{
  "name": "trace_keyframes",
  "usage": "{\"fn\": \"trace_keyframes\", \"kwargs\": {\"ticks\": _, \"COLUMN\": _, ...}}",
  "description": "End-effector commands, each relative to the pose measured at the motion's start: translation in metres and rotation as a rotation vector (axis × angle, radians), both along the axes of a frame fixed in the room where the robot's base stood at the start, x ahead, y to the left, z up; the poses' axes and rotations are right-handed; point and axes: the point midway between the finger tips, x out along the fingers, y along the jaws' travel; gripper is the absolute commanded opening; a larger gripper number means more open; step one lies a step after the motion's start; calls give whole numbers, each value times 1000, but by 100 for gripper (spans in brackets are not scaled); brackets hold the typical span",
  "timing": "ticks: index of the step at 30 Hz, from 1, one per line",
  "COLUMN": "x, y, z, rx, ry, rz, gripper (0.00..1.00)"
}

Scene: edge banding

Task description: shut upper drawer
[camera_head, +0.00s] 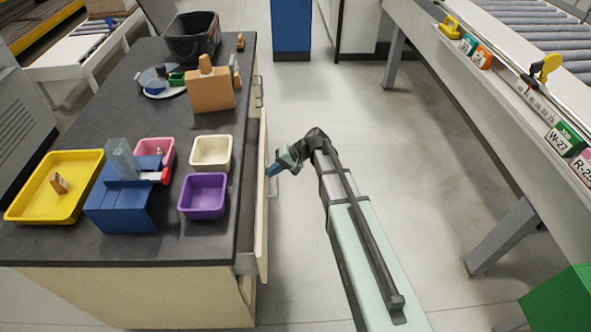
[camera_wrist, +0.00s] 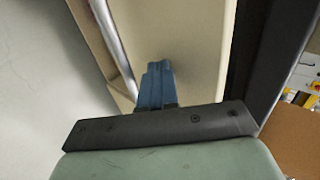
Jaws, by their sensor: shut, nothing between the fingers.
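The upper drawer (camera_head: 263,205) is in the right side of the dark-topped cabinet. Its pale front stands a little out from the cabinet edge, with a narrow gap at the near end. My gripper (camera_head: 271,171) is shut and empty, just right of this front, with its blue fingertips pointing at it. In the wrist view the shut fingers (camera_wrist: 155,84) lie over the beige drawer front (camera_wrist: 195,45), beside a long metal handle bar (camera_wrist: 112,42). I cannot tell whether the fingertips touch the front.
The countertop (camera_head: 120,115) holds a yellow tray (camera_head: 35,212), a purple bin (camera_head: 204,208), a cream bin (camera_head: 211,166), a blue block-like holder (camera_head: 125,215) and a black crate (camera_head: 180,48). A conveyor bench (camera_head: 440,60) stands farther right.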

Motion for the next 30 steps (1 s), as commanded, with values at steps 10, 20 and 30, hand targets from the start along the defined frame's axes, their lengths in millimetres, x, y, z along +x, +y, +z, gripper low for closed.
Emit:
{"fn": "trace_keyframes", "kwargs": {"ticks": 10, "x": 1, "y": 65, "z": 0, "rx": 0, "ry": 0, "rz": 1, "gripper": 0}}
{"fn": "trace_keyframes", "kwargs": {"ticks": 20, "x": 0, "y": 84, "z": 0, "rx": 2, "ry": 0, "rz": 0, "gripper": 0}}
{"fn": "trace_keyframes", "kwargs": {"ticks": 30, "x": 0, "y": 88, "z": 0, "rx": 6, "ry": 2, "rz": 4, "gripper": 0}}
